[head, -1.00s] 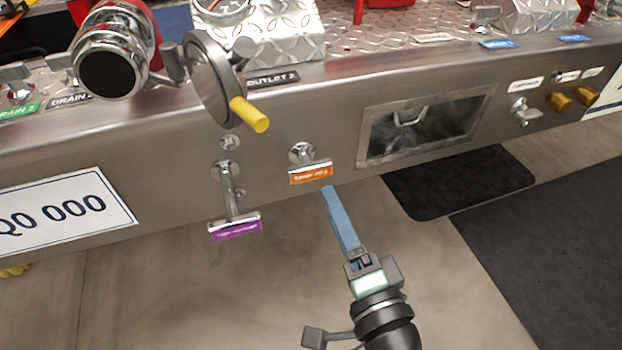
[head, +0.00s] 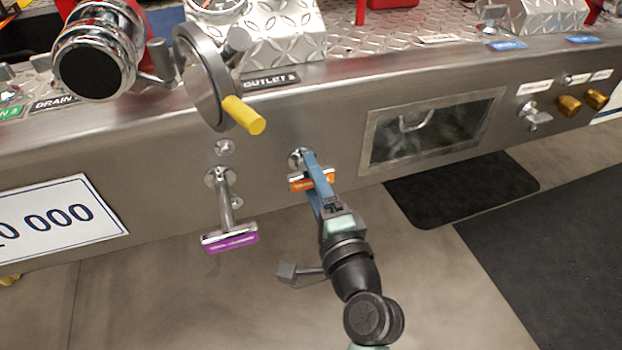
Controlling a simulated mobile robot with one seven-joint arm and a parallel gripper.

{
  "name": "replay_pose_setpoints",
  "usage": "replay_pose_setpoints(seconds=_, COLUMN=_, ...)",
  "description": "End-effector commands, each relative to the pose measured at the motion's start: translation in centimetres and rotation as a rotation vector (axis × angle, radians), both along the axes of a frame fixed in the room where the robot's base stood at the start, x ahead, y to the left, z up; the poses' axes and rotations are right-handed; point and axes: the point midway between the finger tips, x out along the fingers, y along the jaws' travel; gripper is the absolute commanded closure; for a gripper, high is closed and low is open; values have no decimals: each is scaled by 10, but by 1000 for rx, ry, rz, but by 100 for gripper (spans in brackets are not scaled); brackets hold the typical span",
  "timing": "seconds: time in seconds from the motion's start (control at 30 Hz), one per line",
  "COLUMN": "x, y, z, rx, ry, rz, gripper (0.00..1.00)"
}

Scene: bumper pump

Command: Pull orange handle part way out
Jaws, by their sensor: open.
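The orange handle (head: 298,185) is a short T-shaped pull with an orange label, close to the steel bumper face. My gripper (head: 309,175) has blue fingers and is at the handle, overlapping its right part in the head view. The jaws are open, with one finger across the front of the label. The fingers hide part of the handle, and I cannot tell whether they touch it. The purple handle (head: 231,242) stands out on its stem to the lower left.
The steel bumper (head: 290,120) spans the view. A valve wheel with a yellow knob (head: 244,115) juts out above left of the handle. A recessed box (head: 430,130) lies to the right. Open floor (head: 200,310) and dark mats (head: 460,187) lie below.

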Motion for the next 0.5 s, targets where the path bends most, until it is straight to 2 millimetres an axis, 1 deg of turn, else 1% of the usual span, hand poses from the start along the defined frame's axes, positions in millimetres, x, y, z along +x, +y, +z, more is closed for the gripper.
replay_pose_setpoints(seconds=0.1, x=6, y=2, z=0, rx=0, ry=0, rz=1, gripper=30)
replay_pose_setpoints(seconds=0.37, x=7, y=3, z=0, rx=0, ry=0, rz=1, gripper=30)
replay_pose_setpoints(seconds=0.4, x=7, y=3, z=0, rx=0, ry=0, rz=1, gripper=32)
replay_pose_setpoints(seconds=0.47, x=7, y=3, z=0, rx=0, ry=0, rz=1, gripper=43)
replay_pose_setpoints(seconds=0.5, x=7, y=3, z=0, rx=0, ry=0, rz=1, gripper=50)
